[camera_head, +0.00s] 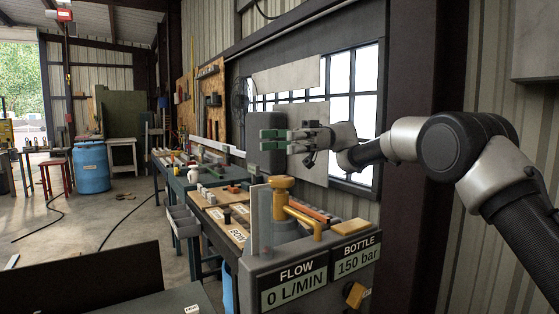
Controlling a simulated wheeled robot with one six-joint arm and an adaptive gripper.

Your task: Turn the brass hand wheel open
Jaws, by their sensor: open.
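A brass-coloured round piece (284,183), which looks like the hand wheel, sits on top of a brass stem above a grey base at the front end of the bench. Its rim shows nearly edge-on, so its turned position cannot be told. My gripper (268,140) has green finger pads pointing left, held above the wheel in the picture and apart from it. The gripper is open, with nothing seen between the fingers. A FLOW display (290,286) reads 0 L/MIN. A BOTTLE display (358,255) reads 150 bar.
The workbench (205,185) behind carries many small parts. A blue barrel (92,167) stands on the open floor at left.

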